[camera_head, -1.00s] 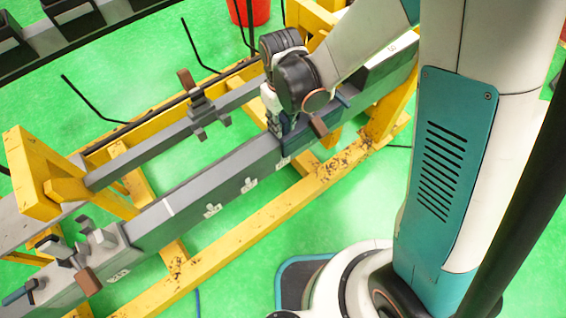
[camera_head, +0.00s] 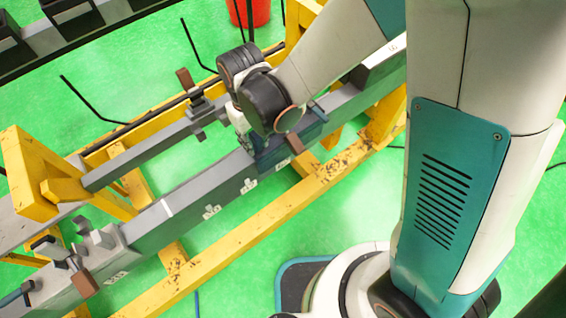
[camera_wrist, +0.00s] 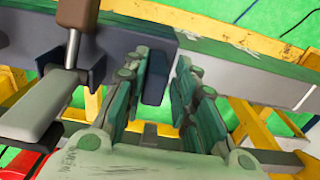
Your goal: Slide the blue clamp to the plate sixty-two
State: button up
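The blue clamp (camera_head: 276,152) is a dark blue block with a brown handle (camera_head: 297,145). It sits on the long grey beam, partly hidden by my gripper (camera_head: 245,138). In the wrist view the clamp (camera_wrist: 130,58) lies at the upper middle, its handle at the upper left. My gripper (camera_wrist: 170,72) has its two green fingers apart, with a dark blue part of the clamp between the tips, nearer the left finger. Whether they touch is unclear. White marker plates (camera_head: 249,186) and (camera_head: 212,212) show on the beam's side; their numbers are not readable.
The grey beam (camera_head: 185,215) runs diagonally on a yellow frame (camera_head: 225,243). A second clamp with a brown handle (camera_head: 84,284) sits at the lower left end. A thinner rail (camera_head: 135,158) with a bracket runs behind. A red bucket (camera_head: 250,12) stands farther back.

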jog(key=shift+s+a, duration=0.4)
jog(key=shift+a, duration=0.2)
jog(key=shift+w+d, duration=0.15)
jog(key=shift+d, duration=0.1)
dwell(0.4)
jog(key=shift+o, duration=1.4)
jog(key=shift+r, duration=0.1)
notch_tip(320, 180, up, 10)
jog(key=p, duration=0.6)
